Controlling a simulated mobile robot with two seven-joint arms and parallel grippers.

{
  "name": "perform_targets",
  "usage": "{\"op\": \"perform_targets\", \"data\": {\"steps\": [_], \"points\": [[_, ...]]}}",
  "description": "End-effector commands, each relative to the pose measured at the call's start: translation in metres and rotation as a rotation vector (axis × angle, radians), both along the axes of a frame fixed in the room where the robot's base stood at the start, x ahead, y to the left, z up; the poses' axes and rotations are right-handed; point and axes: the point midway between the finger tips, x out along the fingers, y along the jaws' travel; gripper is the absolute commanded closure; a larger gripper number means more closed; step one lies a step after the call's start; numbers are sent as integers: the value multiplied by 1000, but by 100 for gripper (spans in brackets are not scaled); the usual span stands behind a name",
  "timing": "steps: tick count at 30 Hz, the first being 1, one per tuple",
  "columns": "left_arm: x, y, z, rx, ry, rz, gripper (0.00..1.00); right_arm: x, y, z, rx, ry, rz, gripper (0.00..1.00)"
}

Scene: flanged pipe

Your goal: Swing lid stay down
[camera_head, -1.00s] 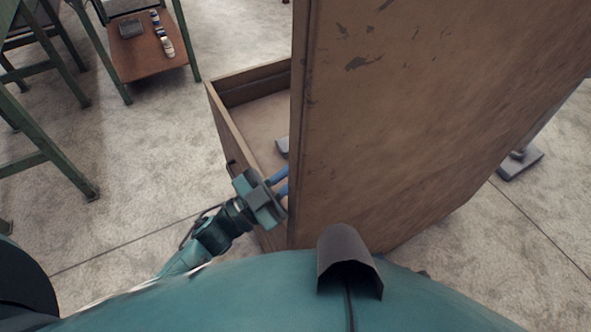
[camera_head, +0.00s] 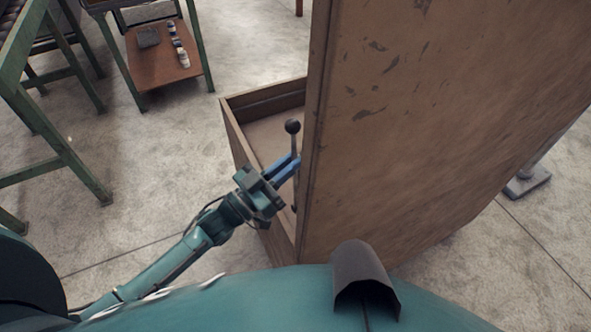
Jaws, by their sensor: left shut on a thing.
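A wooden box (camera_head: 233,138) stands in front of me with its large wooden lid (camera_head: 440,130) raised, filling the right of the view. A thin metal stay with a dark ball knob (camera_head: 292,126) stands roughly upright at the lid's left edge, over the box opening. My left gripper (camera_head: 290,166) comes in from the lower left. Its blue fingers are shut on the stay, below the knob. The stay's lower end and much of the box inside are hidden by the lid and gripper. My right gripper does not show.
Green metal-framed tables (camera_head: 60,150) stand at the left. A green-framed shelf unit with a brown lower shelf (camera_head: 165,65) holds small items at the upper left. A grey foot (camera_head: 527,181) rests on the floor at the right. Open concrete floor lies left of the box.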

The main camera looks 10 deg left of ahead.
Motion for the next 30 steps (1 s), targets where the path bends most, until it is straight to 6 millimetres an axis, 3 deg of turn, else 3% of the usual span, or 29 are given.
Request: {"op": "perform_targets", "data": {"steps": [9, 25, 26, 30], "points": [[18, 14, -2, -79, 110, 1, 100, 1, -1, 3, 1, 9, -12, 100], [22, 17, -4, -96, 132, 1, 100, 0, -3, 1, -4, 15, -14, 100], [22, 16, -4, -96, 132, 1, 89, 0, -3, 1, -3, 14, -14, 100], [22, 16, -4, -96, 132, 1, 78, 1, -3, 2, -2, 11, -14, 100]]}}
